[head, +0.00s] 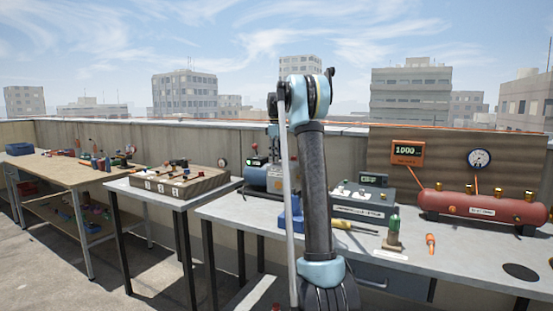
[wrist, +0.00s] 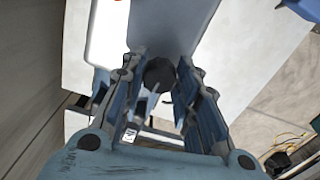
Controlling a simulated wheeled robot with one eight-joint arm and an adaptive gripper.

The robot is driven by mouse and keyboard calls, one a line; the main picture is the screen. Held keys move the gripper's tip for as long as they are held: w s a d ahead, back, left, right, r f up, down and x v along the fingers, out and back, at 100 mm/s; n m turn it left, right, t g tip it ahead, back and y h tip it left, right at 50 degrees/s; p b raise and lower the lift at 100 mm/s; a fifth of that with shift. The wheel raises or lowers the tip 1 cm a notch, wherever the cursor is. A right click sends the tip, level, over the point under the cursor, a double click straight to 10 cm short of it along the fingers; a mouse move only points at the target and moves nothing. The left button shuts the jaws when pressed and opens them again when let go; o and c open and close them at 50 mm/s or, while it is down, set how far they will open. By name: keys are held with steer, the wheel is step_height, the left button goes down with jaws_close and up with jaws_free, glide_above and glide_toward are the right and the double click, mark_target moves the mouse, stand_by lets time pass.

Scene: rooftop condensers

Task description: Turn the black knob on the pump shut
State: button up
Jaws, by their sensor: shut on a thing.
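The black knob (wrist: 159,73) shows in the wrist view as a dark round shape between my fingertips. My gripper (wrist: 160,66) is closed on it, with one finger on each side. A grey-blue pump body (wrist: 172,24) lies just beyond the knob. In the head view the blue-grey pump (head: 256,179) stands at the left end of the grey bench, partly behind my arm. The knob and my fingertips cannot be made out there. The knob's turn angle cannot be read.
A red tank (head: 470,204) and a grey control box (head: 362,203) stand on the bench (head: 455,258). A yellow-handled screwdriver (head: 345,225) lies near the box. A wooden valve tray (head: 178,184) is on a smaller table at left.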

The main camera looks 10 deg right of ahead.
steer(key=m, duration=0.4)
steer(key=shift+a, duration=0.15)
steer(key=m, duration=0.4)
steer(key=shift+m, duration=0.4)
steer(key=m, duration=0.4)
steer(key=shift+m, duration=1.8)
steer(key=o, duration=1.1)
steer(key=shift+c, duration=0.2)
steer(key=shift+r, duration=0.1)
